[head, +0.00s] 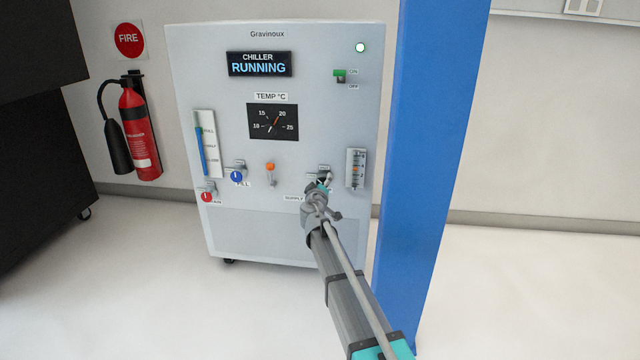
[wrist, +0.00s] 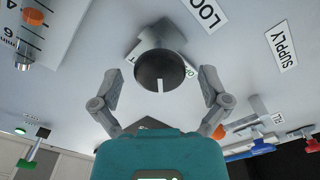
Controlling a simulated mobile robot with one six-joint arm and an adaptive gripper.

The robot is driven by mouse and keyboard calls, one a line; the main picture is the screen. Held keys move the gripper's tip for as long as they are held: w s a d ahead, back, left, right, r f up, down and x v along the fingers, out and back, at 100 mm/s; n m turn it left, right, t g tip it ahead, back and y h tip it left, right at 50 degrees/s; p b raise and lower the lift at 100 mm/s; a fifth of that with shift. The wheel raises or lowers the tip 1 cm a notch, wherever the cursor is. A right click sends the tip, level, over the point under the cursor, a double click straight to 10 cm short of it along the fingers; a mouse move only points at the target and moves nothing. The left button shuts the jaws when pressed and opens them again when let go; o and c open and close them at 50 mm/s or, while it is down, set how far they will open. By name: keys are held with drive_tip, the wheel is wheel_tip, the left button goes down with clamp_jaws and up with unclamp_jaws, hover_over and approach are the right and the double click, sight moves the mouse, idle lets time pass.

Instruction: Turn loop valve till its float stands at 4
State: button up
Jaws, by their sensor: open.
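The loop valve is a dark round knob (wrist: 160,70) with a white pointer line, on a grey fitting. In the wrist view its line points down the picture. Its label (wrist: 205,12), partly cut off, reads "LOO". My gripper (wrist: 159,76) is open, with one finger on each side of the knob; I cannot tell whether they touch it. In the head view my gripper (head: 320,188) covers most of the valve. The flow meter (head: 355,169) is right of it, with an orange float (wrist: 33,17) in the wrist view. The scale is cropped, so its exact reading is unclear.
The chiller panel (head: 290,230) also has an orange-topped supply valve (head: 271,167), a blue fill valve (head: 236,177) and a red drain valve (head: 207,197). A blue column (head: 430,150) stands close on the right. A fire extinguisher (head: 140,130) hangs at left.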

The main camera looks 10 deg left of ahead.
drive_tip(key=shift+w, duration=0.35)
drive_tip(key=c, duration=1.1)
drive_tip(key=shift+c, duration=0.2)
drive_tip(key=shift+n, duration=0.5)
drive_tip(key=o, duration=1.1)
drive_tip(key=shift+o, duration=0.2)
drive_tip(key=shift+s, duration=0.1)
drive_tip(key=s, duration=1.2)
drive_tip(key=shift+a, duration=0.2)
